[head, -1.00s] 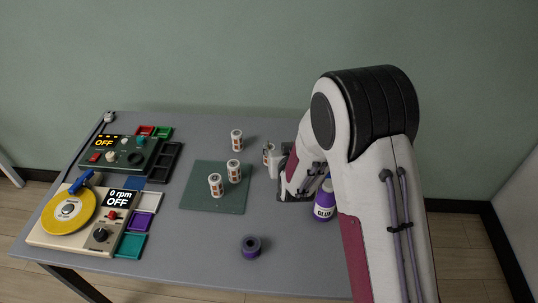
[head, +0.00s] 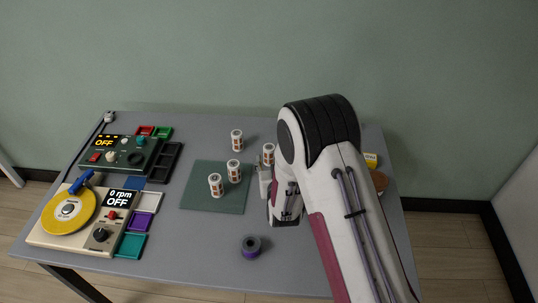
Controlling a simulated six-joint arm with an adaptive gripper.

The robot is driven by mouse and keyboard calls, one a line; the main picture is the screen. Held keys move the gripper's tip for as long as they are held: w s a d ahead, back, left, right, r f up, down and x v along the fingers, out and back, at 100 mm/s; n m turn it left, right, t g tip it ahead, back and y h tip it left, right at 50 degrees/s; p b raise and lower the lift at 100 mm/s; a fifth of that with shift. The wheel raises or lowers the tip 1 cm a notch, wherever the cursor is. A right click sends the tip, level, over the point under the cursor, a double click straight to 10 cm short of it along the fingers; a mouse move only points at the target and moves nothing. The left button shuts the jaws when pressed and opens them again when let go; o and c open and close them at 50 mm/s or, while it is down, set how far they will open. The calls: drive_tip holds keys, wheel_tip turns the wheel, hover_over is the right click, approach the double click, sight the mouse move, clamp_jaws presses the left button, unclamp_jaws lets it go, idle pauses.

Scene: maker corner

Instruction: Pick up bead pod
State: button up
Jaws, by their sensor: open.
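Several small white pods with brown-marked labels stand upright; they look alike, and I cannot tell which one the task means. Two stand on the green mat (head: 200,202): a front pod (head: 215,185) and a rear pod (head: 234,171). A back pod (head: 237,140) stands on the table behind the mat. A right pod (head: 268,153) stands beyond the mat's right edge, just behind my gripper. My gripper (head: 261,174) is open, low over the table by the mat's right edge. My arm hides most of it, and nothing shows held in it.
A yellow-disc machine (head: 68,212), a green control box (head: 122,154) and coloured trays (head: 131,246) fill the left. A yellow item (head: 371,160) and a brown round thing (head: 380,181) are partly behind my arm.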

sight(270, 153)
drive_tip(key=shift+x, duration=1.25)
drive_tip(key=shift+w, duration=0.1)
drive_tip(key=shift+x, duration=2.5)
drive_tip(key=shift+a+f, duration=0.1)
drive_tip(key=c, duration=1.2)
